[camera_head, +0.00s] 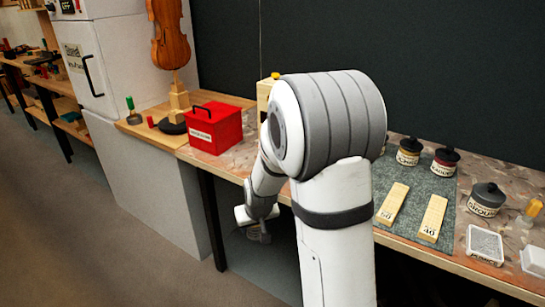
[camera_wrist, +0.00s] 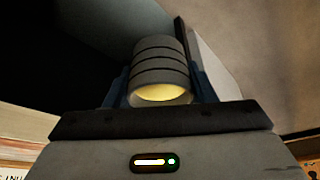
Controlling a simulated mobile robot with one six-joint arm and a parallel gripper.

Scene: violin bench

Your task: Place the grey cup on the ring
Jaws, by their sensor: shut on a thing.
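In the wrist view, a grey ribbed cup (camera_wrist: 160,62) sits between the two dark fingers of my gripper (camera_wrist: 160,82). Its round mouth faces the camera and shows a yellow inside. The gripper is shut on the cup. In the head view, my gripper (camera_head: 259,226) hangs low beside the front edge of the bench, left of the upright arm. The cup is too small there to make out clearly. I cannot make out the ring in either view; my arm hides part of the bench.
The workbench (camera_head: 232,165) holds a red box (camera_head: 214,128) and a violin (camera_head: 168,38) on a stand at left. Several dark-lidded jars, two labelled wooden blocks (camera_head: 392,204) and a white tin (camera_head: 485,245) stand at right. The floor at left is clear.

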